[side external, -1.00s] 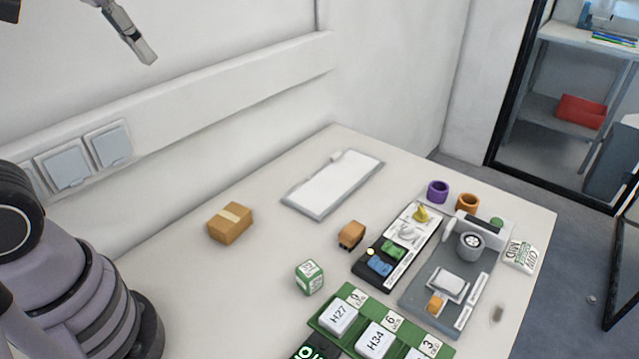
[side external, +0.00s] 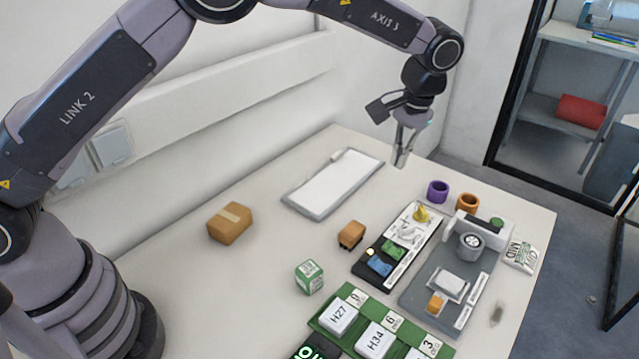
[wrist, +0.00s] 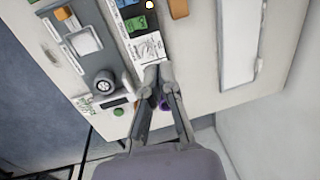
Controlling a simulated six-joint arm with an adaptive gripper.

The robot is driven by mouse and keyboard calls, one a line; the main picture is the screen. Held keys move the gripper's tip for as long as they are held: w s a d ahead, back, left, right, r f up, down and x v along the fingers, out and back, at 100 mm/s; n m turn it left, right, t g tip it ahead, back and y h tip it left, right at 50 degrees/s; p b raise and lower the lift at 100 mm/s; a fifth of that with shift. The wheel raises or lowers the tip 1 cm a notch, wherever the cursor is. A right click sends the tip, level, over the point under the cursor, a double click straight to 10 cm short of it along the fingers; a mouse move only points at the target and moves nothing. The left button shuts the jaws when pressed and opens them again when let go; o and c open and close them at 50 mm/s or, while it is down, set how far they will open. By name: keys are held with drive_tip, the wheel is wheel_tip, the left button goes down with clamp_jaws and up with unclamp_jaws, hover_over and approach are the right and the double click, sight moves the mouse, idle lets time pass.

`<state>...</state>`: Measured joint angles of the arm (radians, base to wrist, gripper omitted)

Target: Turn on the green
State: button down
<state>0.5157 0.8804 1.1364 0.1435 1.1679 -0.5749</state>
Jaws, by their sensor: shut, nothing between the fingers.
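A round green button (side external: 496,223) sits at the far end of the grey machine (side external: 480,290); it also shows in the wrist view (wrist: 118,112). A green piece (side external: 393,250) lies on the black-and-white panel (side external: 372,272) beside a blue piece (side external: 379,266), and it shows in the wrist view (wrist: 135,24). A small pale-yellow light (side external: 369,252) glows at the panel's edge. My gripper (side external: 399,163) hangs above the table's far side, left of the purple cup and apart from everything. Its fingers (wrist: 158,70) are shut and empty.
A purple cup (side external: 437,191) and an orange cup (side external: 467,202) stand at the far edge. A white tray (side external: 333,183), a cardboard box (side external: 230,223), a brown block (side external: 351,234) and a green-white cube (side external: 309,277) lie leftward. A green rack (side external: 330,321) holds labelled white boxes in front.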

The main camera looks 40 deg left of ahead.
hover_over(386, 244)
drive_tip(key=d, duration=0.3)
wheel_tip(386, 244, down, 6)
drive_tip(key=f, duration=0.4)
drive_tip(key=a+f, duration=0.1)
drive_tip(key=f, duration=0.4)
drive_tip(key=a+f, duration=0.1)
drive_tip(key=f, duration=0.3)
drive_tip(key=shift+a+f, duration=0.25)
drive_tip(key=shift+f, duration=0.15)
